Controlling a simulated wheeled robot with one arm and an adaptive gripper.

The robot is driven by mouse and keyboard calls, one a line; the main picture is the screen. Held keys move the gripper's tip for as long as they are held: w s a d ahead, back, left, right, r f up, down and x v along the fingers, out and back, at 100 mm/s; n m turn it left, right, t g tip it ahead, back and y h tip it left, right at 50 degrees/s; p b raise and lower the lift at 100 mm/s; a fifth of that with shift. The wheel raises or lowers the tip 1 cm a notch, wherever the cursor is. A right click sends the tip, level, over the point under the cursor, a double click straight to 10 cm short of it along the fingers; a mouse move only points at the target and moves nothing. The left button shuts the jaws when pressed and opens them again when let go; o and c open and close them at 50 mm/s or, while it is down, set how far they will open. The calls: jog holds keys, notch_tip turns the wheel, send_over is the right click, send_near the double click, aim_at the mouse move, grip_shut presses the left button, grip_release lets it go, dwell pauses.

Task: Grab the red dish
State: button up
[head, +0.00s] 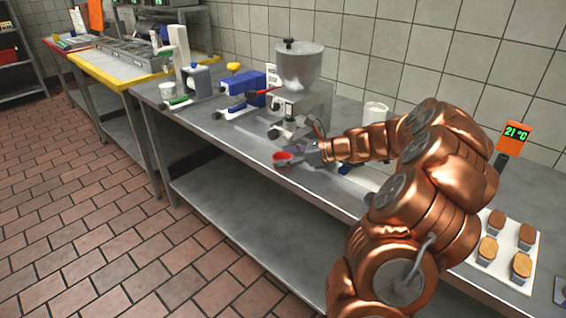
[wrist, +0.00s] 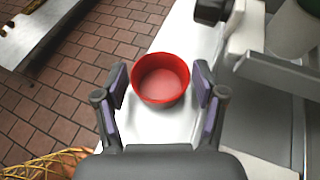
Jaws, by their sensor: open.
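The red dish (head: 284,158) is a small round bowl near the front edge of the steel counter, below the machine with the metal hopper. In the wrist view the dish (wrist: 161,78) looks empty and lies between and slightly beyond my two fingertips. My gripper (wrist: 160,88) is open, with a finger on each side of the dish and small gaps showing. In the head view my gripper (head: 305,156) reaches in from the right, close beside the dish.
The steel counter (head: 230,140) carries a hopper machine (head: 300,75) just behind the dish. A blue device (head: 240,88) stands to the left. A white tray (head: 500,262) with several brown-topped pieces lies at right, below an orange 21 °C display (head: 514,136). The counter's front edge is close.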

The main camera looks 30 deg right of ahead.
jog(key=c, duration=0.6)
jog(key=shift+c, duration=0.2)
